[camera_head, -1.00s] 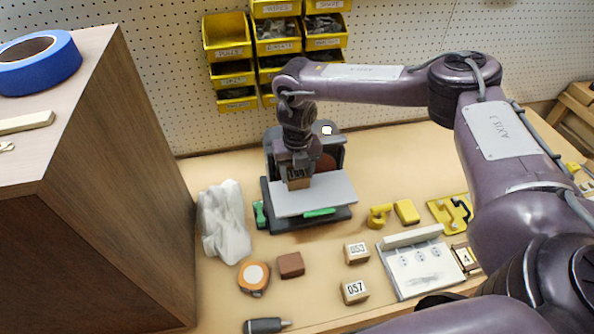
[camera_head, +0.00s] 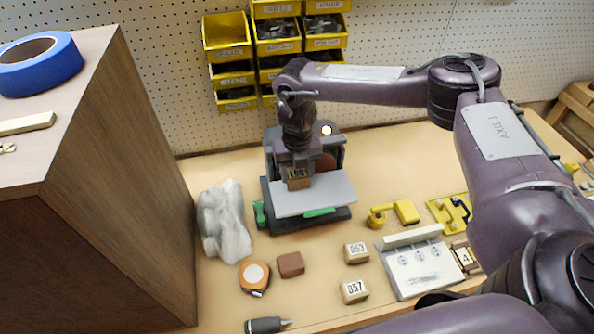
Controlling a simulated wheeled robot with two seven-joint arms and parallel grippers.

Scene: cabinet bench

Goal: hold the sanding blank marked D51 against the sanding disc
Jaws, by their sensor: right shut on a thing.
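My right gripper (camera_head: 297,166) is shut on a small wooden blank (camera_head: 298,179) just above the table of the sander. The dark mark on the blank's front is too small to read surely; it looks upside down. The sander (camera_head: 265,190) is dark grey with a pale work table (camera_head: 325,196). Its reddish-brown sanding disc (camera_head: 326,163) shows partly behind my gripper. I cannot tell whether the blank touches the disc. Two other blanks, marked 053 (camera_head: 356,253) and 057 (camera_head: 354,291), lie on the bench. My left gripper is not in view.
A grey-white cloth or bag (camera_head: 224,222) lies left of the sander, beside a tall wooden cabinet (camera_head: 120,200). A tape measure (camera_head: 254,275), a brown block (camera_head: 290,265) and a dark tool (camera_head: 266,325) lie in front. A white tray (camera_head: 415,265) and yellow parts (camera_head: 407,211) are at right.

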